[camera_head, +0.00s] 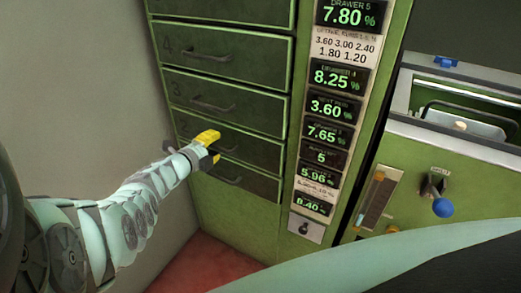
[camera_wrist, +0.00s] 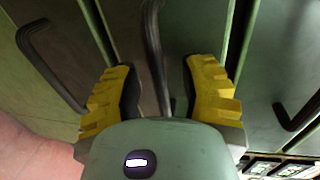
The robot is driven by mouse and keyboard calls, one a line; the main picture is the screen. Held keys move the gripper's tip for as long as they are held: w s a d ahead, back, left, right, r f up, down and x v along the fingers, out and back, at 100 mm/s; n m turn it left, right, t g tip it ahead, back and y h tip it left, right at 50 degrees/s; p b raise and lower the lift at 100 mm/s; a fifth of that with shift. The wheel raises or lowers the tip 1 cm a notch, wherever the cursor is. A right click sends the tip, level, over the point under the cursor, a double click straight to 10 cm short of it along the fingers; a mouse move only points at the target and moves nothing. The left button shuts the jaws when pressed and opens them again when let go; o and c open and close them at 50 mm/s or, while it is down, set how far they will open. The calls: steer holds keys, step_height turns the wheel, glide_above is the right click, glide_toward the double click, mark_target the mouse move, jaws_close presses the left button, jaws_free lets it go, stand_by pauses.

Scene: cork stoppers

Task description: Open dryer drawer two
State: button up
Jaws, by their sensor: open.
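The green dryer cabinet holds a stack of drawers with dark bar handles. Drawer two (camera_head: 258,152), the second from the bottom, looks flush with the cabinet front. My gripper (camera_head: 211,146), with yellow fingertips, is at its front and hides most of its handle in the head view. In the wrist view the drawer two handle (camera_wrist: 154,45) runs between the two open fingers (camera_wrist: 160,82), with a gap on each side. I cannot tell how far the fingers reach past the bar.
The drawer three handle (camera_head: 212,106) is above my gripper and the bottom drawer handle (camera_head: 223,176) just below. A column of green displays (camera_head: 330,108) stands right of the drawers. A green machine with a blue-knobbed lever (camera_head: 441,207) is farther right. A plain wall (camera_head: 80,90) is at left.

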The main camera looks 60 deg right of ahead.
steer(key=shift+o, duration=0.4)
jaws_close()
